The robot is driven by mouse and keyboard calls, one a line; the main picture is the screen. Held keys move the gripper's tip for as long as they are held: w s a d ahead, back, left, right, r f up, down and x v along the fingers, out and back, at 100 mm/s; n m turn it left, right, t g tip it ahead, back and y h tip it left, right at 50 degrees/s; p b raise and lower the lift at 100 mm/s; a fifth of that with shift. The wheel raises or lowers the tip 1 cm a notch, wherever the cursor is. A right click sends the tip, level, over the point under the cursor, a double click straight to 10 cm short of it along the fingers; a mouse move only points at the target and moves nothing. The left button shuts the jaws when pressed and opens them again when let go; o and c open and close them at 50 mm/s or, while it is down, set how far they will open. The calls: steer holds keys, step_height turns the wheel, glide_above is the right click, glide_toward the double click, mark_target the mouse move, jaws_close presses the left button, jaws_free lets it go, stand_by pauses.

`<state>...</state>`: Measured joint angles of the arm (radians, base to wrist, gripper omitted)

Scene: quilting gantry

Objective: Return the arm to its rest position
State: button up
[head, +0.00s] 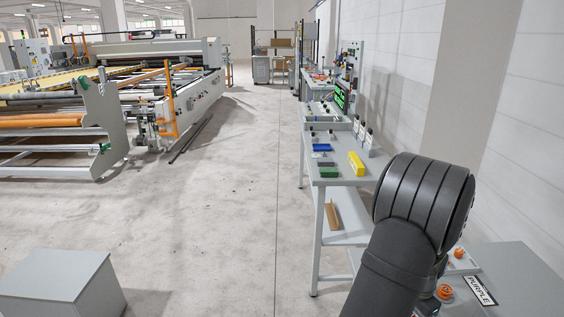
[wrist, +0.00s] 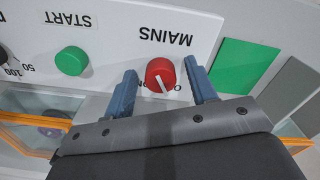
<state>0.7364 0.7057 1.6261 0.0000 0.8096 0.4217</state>
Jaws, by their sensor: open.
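My gripper (wrist: 160,66) shows in the wrist view with its two blue fingers apart, open and empty. A red rotary knob (wrist: 160,74) with a white pointer line sits between the fingertips in the picture, under the upside-down label MAINS. I cannot tell whether the fingers touch it. A green START button (wrist: 72,60) is left of the knob on the same white panel (wrist: 120,25). In the head view my dark arm rises at the lower right, and the gripper is hidden from sight.
A grey workbench (head: 335,172) along the right wall holds a yellow block (head: 356,163), a green block (head: 328,172) and a blue block (head: 322,147). A grey box (head: 55,275) stands front left. The middle floor is clear.

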steer(key=m, duration=0.3)
steer(key=shift+m, duration=0.3)
steer(key=shift+r, duration=0.55)
steer(key=shift+f, duration=0.6)
steer(key=n, duration=0.4)
steer(key=shift+n, duration=2.6)
